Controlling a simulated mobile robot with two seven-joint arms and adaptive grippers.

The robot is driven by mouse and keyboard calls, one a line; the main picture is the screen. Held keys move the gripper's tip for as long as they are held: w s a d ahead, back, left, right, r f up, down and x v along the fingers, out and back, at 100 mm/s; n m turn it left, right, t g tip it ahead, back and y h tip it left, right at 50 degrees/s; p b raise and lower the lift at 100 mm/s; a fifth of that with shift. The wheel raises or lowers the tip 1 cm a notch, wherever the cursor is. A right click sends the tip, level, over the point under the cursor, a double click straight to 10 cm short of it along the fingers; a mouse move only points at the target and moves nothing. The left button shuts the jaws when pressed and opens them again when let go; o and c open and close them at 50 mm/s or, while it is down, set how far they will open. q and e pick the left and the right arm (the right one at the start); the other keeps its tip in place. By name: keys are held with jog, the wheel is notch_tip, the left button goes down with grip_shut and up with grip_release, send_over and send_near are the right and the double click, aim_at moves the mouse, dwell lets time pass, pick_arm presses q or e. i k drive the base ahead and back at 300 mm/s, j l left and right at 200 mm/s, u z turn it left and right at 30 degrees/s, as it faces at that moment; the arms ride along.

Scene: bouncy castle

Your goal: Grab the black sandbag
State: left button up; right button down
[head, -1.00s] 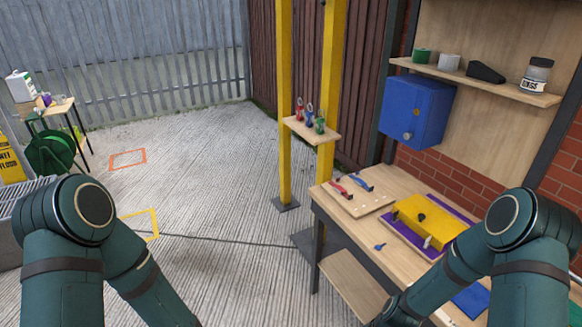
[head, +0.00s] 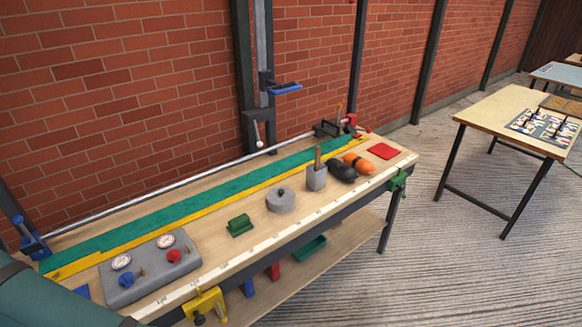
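The black sandbag (head: 342,171) lies on the long wooden workbench (head: 215,262) in the head view, toward its far right end. It sits between a grey cup with a brown stick (head: 317,178) and an orange sandbag (head: 358,162), which it touches or nearly touches. Part of one of my arms shows at the lower left corner. Neither gripper is in view.
On the bench are a grey gauge box (head: 150,270), a green block (head: 239,225), a grey round weight (head: 281,201) and a red pad (head: 382,151). A metal rod runs along the back. Another table (head: 490,107) stands right, with open floor between.

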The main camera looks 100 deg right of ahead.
aim_at(340, 170)
jog(key=z, duration=3.65)
jog(key=i+l+u, duration=0.1)
jog(key=i+l, duration=0.3)
jog(key=i+l+u, duration=0.15)
jog(key=i+l, duration=0.2)
jog(key=l, duration=0.2)
jog(key=i+l+u, duration=0.1)
jog(key=i+l, duration=0.25)
jog(key=l, duration=0.15)
